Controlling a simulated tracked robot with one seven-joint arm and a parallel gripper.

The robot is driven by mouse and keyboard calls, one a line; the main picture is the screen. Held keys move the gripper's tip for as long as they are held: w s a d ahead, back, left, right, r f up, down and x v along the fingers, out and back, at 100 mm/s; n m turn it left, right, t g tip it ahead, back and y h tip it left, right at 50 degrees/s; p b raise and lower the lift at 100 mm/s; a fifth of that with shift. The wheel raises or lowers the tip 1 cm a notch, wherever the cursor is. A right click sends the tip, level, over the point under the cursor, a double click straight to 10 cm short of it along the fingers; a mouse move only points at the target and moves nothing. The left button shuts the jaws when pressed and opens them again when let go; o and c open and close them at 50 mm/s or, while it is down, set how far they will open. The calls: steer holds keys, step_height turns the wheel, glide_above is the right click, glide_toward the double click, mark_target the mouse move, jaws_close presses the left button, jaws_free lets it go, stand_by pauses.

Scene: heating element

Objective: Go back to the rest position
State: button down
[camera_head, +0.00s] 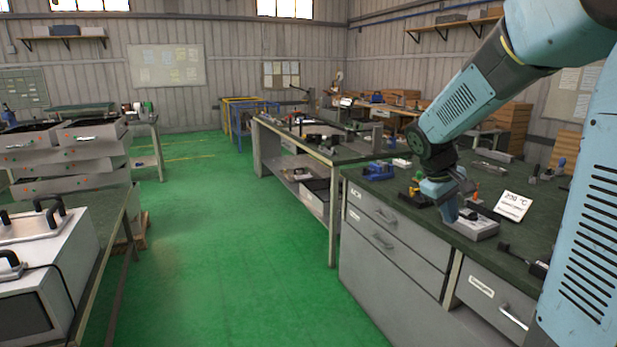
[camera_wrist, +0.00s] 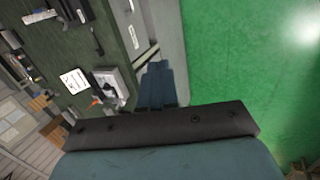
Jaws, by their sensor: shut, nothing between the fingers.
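My gripper (camera_head: 449,212) hangs from my blue arm over the front edge of the green-topped workbench (camera_head: 420,205) in the head view. It is shut and holds nothing. In the wrist view the closed fingers (camera_wrist: 157,85) point past the bench edge, with the green floor to the right. A light grey device (camera_head: 474,227) lies on the bench just right of my gripper; it also shows in the wrist view (camera_wrist: 109,82), left of the fingers. I cannot tell whether the fingers touch it.
A blue vise (camera_head: 378,171) and small tools are on the same bench. Grey drawers (camera_head: 392,244) fill its front. Another workbench (camera_head: 300,150) stands behind. At the left are grey drawer units (camera_head: 68,155) and a white box-like machine (camera_head: 42,270). The green floor (camera_head: 215,240) between is clear.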

steer(key=s+a+r+m+t+y, duration=0.1)
steer(key=s+a+r, duration=0.1)
steer(key=s, duration=0.5)
steer(key=s+a+r+m+t+y, duration=0.1)
steer(key=s+a+r+t+y, duration=0.1)
steer(key=s+a, duration=0.2)
steer(key=s+a+r+m+t+y, duration=0.1)
steer(key=s+a+r+m, duration=0.1)
steer(key=s, duration=0.8)
steer(key=shift+s+a+r+y, duration=0.3)
steer(key=shift+a+r, duration=0.1)
steer(key=shift+a, duration=0.35)
